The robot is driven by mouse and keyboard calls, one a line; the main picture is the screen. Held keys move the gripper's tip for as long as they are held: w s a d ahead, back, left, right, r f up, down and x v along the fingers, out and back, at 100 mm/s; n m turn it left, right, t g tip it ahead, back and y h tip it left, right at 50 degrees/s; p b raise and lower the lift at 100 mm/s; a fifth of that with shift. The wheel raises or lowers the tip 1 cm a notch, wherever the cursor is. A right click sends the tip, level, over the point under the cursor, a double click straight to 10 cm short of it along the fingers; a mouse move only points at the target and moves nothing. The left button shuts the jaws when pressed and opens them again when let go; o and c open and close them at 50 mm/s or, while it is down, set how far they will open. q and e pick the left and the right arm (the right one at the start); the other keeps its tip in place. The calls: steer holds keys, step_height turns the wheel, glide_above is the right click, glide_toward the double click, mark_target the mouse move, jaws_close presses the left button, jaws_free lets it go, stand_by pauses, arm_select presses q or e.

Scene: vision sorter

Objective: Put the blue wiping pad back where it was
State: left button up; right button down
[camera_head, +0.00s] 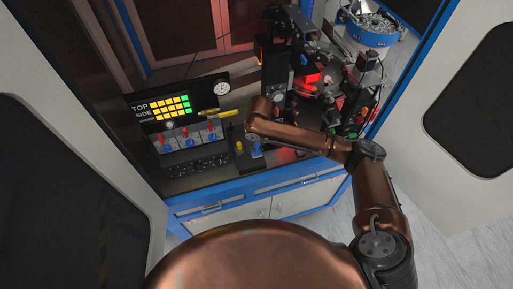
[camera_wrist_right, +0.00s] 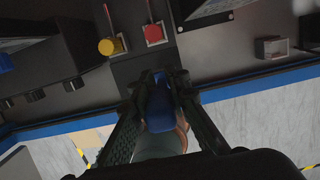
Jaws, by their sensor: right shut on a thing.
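The blue wiping pad (camera_wrist_right: 158,105) is between the fingers of my right gripper (camera_wrist_right: 160,84) in the right wrist view. The fingers are shut on it from both sides. A pale rounded part shows just below the blue part; I cannot tell whether it belongs to the pad. In the head view my right gripper (camera_head: 254,141) is over the front edge of the machine's bench, with a bit of blue pad (camera_head: 256,152) showing beneath it. Whether the pad touches the bench is hard to tell. My left gripper is out of view.
A yellow button (camera_wrist_right: 106,47) and a red button (camera_wrist_right: 153,33) are close beyond the fingertips. A small grey block (camera_wrist_right: 270,48) is to the right. In the head view, a control panel (camera_head: 150,126) is at left and machinery (camera_head: 310,75) behind my arm.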

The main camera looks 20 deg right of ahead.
mark_target(256, 148)
step_height(256, 148, down, 3)
steer(key=shift+w+f+p, duration=0.1)
steer(key=shift+p, duration=0.55)
steer(key=shift+f, duration=0.15)
steer(key=c, duration=1.8)
jaws_free()
steer(key=shift+f, duration=0.1)
steer(key=shift+c, duration=0.2)
steer(key=r, duration=0.4)
steer(key=s+r+b, duration=0.1)
steer(key=r, duration=0.3)
steer(key=r+b, duration=0.1)
steer(key=r, duration=0.3)
steer(key=shift+s+r, duration=0.1)
steer(key=shift+s, duration=0.3)
